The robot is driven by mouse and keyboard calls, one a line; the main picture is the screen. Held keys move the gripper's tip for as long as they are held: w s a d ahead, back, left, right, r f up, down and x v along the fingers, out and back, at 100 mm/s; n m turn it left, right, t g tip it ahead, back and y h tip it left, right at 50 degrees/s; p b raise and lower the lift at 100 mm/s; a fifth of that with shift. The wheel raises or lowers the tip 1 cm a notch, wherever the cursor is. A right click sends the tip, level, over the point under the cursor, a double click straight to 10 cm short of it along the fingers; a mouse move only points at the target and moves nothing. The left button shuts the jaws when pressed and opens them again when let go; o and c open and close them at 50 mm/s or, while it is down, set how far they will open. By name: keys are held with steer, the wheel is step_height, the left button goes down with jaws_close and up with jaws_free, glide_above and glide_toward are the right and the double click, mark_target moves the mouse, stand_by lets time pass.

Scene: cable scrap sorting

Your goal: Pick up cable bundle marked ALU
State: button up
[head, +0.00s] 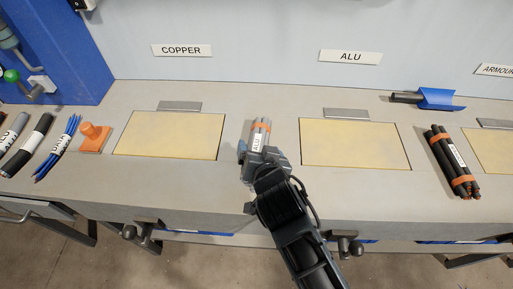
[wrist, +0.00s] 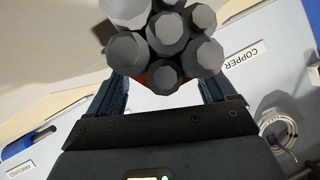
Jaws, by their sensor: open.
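The cable bundle marked ALU (head: 261,134) lies on the bench between two yellow panels. It is grey with an orange band and a white label. In the wrist view the bundle's cut ends (wrist: 165,45) show as several grey round faces between the fingers. My gripper (head: 258,156) is at the near end of the bundle, and its open fingers also show in the wrist view (wrist: 162,100), one on each side of the bundle. Whether the fingers touch it cannot be told. The gripper hides the bundle's near end.
Yellow panels under the COPPER sign (head: 181,50) and the ALU sign (head: 350,57) lie left and right of the bundle. A black cable bundle (head: 452,162) lies at right. A blue scoop (head: 438,98) lies at the back.

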steer(key=c, duration=1.5)
